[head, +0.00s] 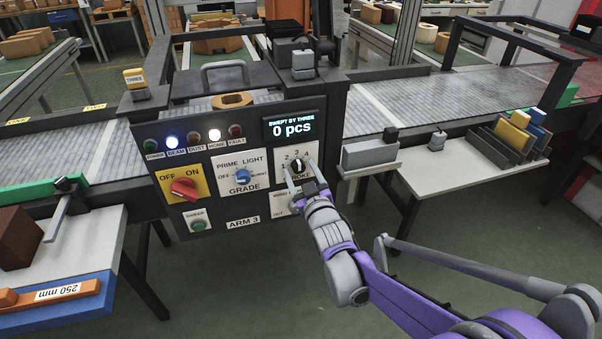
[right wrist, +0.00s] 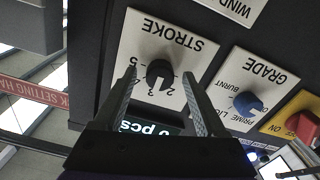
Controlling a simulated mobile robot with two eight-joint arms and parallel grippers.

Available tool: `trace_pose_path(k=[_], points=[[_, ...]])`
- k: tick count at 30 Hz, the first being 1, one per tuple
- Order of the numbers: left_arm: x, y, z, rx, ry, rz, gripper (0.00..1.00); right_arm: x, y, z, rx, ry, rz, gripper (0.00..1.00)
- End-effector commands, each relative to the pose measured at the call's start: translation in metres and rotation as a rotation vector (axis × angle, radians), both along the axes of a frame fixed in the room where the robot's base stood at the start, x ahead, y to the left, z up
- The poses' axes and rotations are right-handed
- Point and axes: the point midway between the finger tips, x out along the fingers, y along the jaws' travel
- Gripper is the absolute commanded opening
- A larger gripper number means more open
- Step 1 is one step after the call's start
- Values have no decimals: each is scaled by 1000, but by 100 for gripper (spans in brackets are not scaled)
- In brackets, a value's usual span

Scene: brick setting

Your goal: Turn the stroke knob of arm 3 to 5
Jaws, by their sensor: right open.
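The stroke knob (head: 297,165) is a small black dial on a white plate at the right of the ARM 3 panel (head: 243,222). Its white mark seems to point up toward 3 in the head view. In the right wrist view the black stroke knob (right wrist: 160,74) appears upside down, with the 5 at its left. My right gripper (head: 302,169) is open in front of the plate. In the right wrist view its fingers (right wrist: 160,74) stand either side of the knob, with gaps visible on both sides. My left gripper is not in view.
Left of it are the blue grade knob (head: 242,176) and the red off/on switch (head: 184,188). The green sweep button (head: 198,226) is below. The display (head: 292,127) reads 0 pcs. A grey box (head: 370,154) stands on a ledge right of the panel.

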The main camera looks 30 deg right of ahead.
Motion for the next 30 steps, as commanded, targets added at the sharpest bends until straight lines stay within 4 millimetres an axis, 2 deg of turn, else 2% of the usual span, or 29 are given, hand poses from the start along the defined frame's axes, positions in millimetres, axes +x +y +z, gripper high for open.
trace_pose_path(k=[5,15,18,30], points=[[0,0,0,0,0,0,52,0,0,0,0,0,0,74],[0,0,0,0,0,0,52,0,0,0,0,0,0,14],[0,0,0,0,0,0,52,0,0,0,0,0,0,0],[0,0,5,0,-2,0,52,0,0,1,57,-14,0,0]])
